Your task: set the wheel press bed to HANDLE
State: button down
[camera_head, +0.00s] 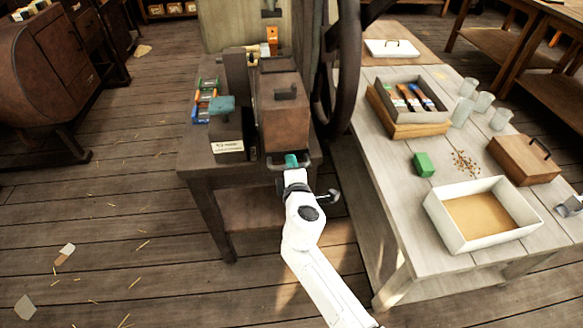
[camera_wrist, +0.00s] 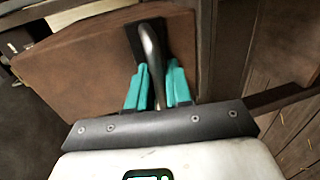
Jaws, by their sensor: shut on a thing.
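The wheel press stands on a dark table, with a brown block (camera_head: 284,122) at its front. A large dark handwheel (camera_head: 322,95) is on its right side. The block's brown face shows in the wrist view (camera_wrist: 85,62). A dark curved handle (camera_wrist: 151,45) stands out from a black plate on that face. My gripper (camera_head: 292,160) is at the near lower edge of the block. In the wrist view its teal fingers (camera_wrist: 157,85) are closed on both sides of the handle. The bed's setting cannot be read here.
A teal-topped dark piece (camera_head: 222,104) and a white label (camera_head: 228,146) are left of the block. On the right, a pale table (camera_head: 385,205) holds a white tray (camera_head: 440,222), a green block (camera_head: 423,164), glasses and a brush box. Floor at left is mostly clear.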

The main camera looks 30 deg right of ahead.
jog(key=c, duration=1.2)
grip_release()
jog(key=v, duration=1.1)
jog(key=shift+f, duration=0.1)
jog(key=s+d+f+m+g+h, duration=0.1)
jog(key=s+d+f+m+g, duration=0.4)
jog(key=s, duration=0.3)
jog(key=s+d+f+m+g, duration=0.2)
jog(key=s+d+m+g, duration=0.1)
jog(key=s+d+m, duration=0.4)
jog(key=s+a+f+m+g+y, duration=0.1)
jog(key=s+g+y, duration=0.1)
jog(key=s, duration=0.3)
jog(key=s+a+m+g+y, duration=0.1)
jog(key=s+a+g, duration=0.1)
jog(key=s, duration=0.3)
jog(key=s+a+f+g+y, duration=0.1)
jog(key=s+a+y, duration=0.1)
jog(key=s, duration=0.4)
jog(key=shift+f+m+g+y, duration=0.3)
jog(key=shift+m+g, duration=0.1)
